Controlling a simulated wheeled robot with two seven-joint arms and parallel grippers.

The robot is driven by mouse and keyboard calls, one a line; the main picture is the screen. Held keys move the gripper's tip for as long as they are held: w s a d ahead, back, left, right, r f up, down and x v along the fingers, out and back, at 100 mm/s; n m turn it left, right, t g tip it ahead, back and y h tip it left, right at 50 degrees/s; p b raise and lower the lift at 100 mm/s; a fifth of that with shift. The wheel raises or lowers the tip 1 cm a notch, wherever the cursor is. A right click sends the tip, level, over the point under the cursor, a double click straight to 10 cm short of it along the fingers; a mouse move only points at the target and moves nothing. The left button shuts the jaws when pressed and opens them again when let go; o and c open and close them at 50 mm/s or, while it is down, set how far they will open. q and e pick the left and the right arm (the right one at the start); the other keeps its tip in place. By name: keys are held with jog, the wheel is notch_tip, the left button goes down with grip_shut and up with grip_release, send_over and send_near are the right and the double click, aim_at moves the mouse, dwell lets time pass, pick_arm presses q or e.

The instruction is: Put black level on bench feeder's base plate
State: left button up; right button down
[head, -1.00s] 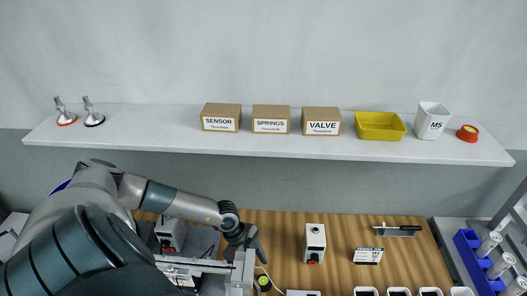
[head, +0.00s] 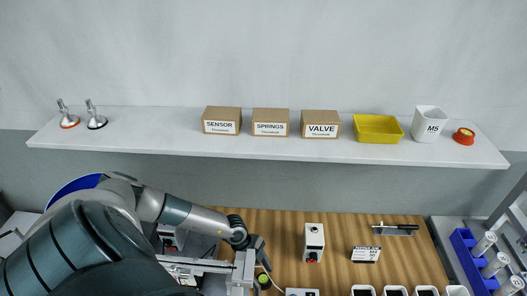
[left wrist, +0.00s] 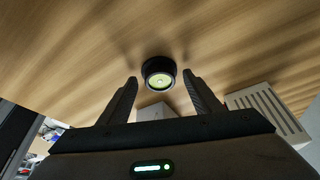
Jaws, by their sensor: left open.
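The black level (head: 263,281) is a small round black puck with a yellow-green vial, on the wooden bench just beyond my left gripper. In the left wrist view the level (left wrist: 159,74) shows in the gap between the two fingertips. My left gripper (head: 262,264) is open and empty; its fingers (left wrist: 160,78) point toward the level, and contact cannot be told. The bench feeder (head: 195,265) is a pale metal assembly left of the level, partly hidden by my left arm. Its base plate cannot be made out clearly. My right gripper is not in view.
White bins (head: 395,291) line the front. A shelf (head: 290,150) with boxes spans above. Bare bench (head: 285,230) lies behind the level.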

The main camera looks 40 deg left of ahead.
pick_arm(q)
jog(key=c, duration=1.2)
jog(key=shift+c, duration=0.2)
jog(key=shift+r, duration=0.15)
jog(key=shift+r+b, duration=0.4)
jog(key=shift+b, duration=0.15)
jog(key=a+b, duration=0.1)
jog(key=a, duration=0.1)
jog(key=s+a+b, duration=0.1)
jog(key=a+b, duration=0.1)
jog(key=a, duration=0.1)
jog(key=s+a+b, duration=0.1)
jog(key=a, duration=0.2)
jog(key=shift+s+f, duration=0.2)
jog(key=shift+f, duration=0.05)
notch_tip(320, 180, up, 14)
jog(key=b, duration=0.3)
jog(key=shift+d+r+b, duration=0.2)
jog(key=shift+b, duration=0.2)
